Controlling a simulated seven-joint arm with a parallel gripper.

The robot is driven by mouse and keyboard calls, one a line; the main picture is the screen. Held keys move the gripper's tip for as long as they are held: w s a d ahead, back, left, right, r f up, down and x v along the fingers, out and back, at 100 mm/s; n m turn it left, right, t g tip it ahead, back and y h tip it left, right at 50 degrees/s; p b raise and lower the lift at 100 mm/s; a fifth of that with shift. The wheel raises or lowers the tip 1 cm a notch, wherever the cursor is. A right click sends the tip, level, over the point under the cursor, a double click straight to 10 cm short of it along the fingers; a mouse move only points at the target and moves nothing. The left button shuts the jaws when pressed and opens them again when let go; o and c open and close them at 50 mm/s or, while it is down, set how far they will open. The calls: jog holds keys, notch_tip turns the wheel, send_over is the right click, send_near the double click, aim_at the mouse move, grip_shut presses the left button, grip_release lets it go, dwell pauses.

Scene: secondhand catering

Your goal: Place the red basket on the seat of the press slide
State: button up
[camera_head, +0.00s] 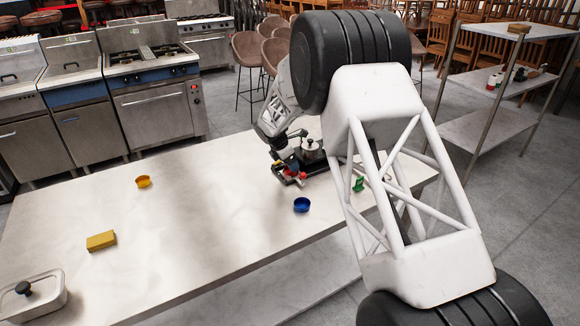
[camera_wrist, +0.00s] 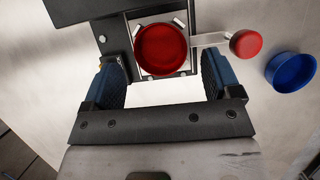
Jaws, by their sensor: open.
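The red basket (camera_wrist: 162,48), a round shallow cup, sits inside the square metal frame of the press slide (camera_wrist: 193,72) in the wrist view. Small clips show around its rim. I cannot tell whether it lies fully flat. The slide's handle ends in a red knob (camera_wrist: 246,42) to the right. My gripper (camera_wrist: 165,75) is open, its two blue-padded fingers apart on either side of the slide, with a visible gap to the basket. In the head view the press (camera_head: 311,153) stands on a black base, and my gripper (camera_head: 283,162) is over its near-left part, partly hiding it.
A blue basket (camera_head: 302,204) stands close to the press, and a green object (camera_head: 358,184) lies to its right. The table's middle (camera_head: 210,210) is clear.

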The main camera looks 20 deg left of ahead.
jog(key=v, duration=0.8)
jog(key=shift+r, duration=0.35)
jog(key=shift+s+a, duration=0.1)
jog(key=shift+r, duration=0.1)
dwell(0.3)
jog(key=s+d+r+m+y, duration=0.1)
jog(key=s+d+r+m, duration=0.3)
jog(key=s+d+r, duration=0.5)
jog(key=s+d+r+m+g, duration=0.1)
jog(key=s+d+r+m, duration=0.45)
jog(key=d, duration=0.65)
jog(key=s+d+r+m+y, duration=0.1)
jog(key=s+d+r+m, duration=0.3)
jog(key=s+d+r, duration=0.5)
jog(key=s+d+f+m, duration=0.2)
jog(key=s+d+m, duration=0.2)
jog(key=s, duration=0.7)
jog(key=s+d+f+m, duration=0.2)
jog(key=s+d+m, duration=0.3)
jog(key=s, duration=0.6)
jog(key=s+d+f+m+y, duration=0.1)
jog(key=s+d+f+m, duration=0.1)
jog(key=s+d+m, duration=0.2)
jog(key=s+d, duration=0.3)
jog(key=s, duration=0.4)
jog(key=shift+d+m, duration=0.35)
